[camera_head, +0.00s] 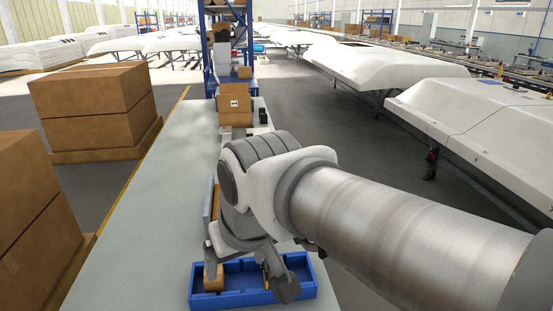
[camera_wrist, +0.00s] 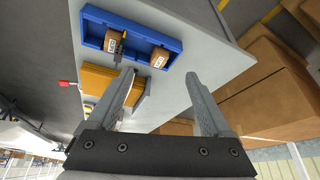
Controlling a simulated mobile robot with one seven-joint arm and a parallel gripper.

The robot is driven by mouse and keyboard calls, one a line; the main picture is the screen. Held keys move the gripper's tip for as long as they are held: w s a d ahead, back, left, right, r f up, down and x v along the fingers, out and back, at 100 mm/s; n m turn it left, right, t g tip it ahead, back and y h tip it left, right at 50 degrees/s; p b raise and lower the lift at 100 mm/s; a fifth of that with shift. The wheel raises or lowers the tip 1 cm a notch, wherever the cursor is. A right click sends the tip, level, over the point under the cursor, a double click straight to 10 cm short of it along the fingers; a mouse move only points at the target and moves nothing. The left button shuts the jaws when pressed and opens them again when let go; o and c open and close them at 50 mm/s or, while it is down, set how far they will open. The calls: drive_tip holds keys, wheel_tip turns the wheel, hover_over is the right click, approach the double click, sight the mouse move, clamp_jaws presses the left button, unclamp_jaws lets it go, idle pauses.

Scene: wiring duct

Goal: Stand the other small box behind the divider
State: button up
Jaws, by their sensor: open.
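A blue tray (camera_head: 240,298) lies near the front of the grey table; it also shows in the wrist view (camera_wrist: 150,33). One small brown box (camera_head: 213,277) stands at the tray's left in the head view; it is the right-hand labelled box in the wrist view (camera_wrist: 159,58). A second small labelled box (camera_wrist: 112,40) is toward the tray's other end, hidden by my arm in the head view. A thin yellow and dark piece (camera_wrist: 121,46), perhaps the divider, stands beside it. My gripper (camera_wrist: 158,83) is open and empty, its fingers pointing toward the tray.
An orange-brown block (camera_wrist: 98,80) lies beside the tray, partly covered by a finger in the wrist view. A labelled carton (camera_head: 235,105) stands farther along the table. The table's left side (camera_head: 130,230) is clear. Large cartons (camera_head: 95,105) stand on the floor at left.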

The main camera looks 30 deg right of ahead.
drive_tip(key=shift+s+f+n+t, duration=0.2)
drive_tip(key=shift+s+n+t, duration=0.15)
drive_tip(key=shift+s, duration=1)
wheel_tip(320, 180, up, 3)
drive_tip(key=p, duration=0.2)
drive_tip(key=shift+f+p, duration=0.15)
drive_tip(key=shift+p, duration=0.2)
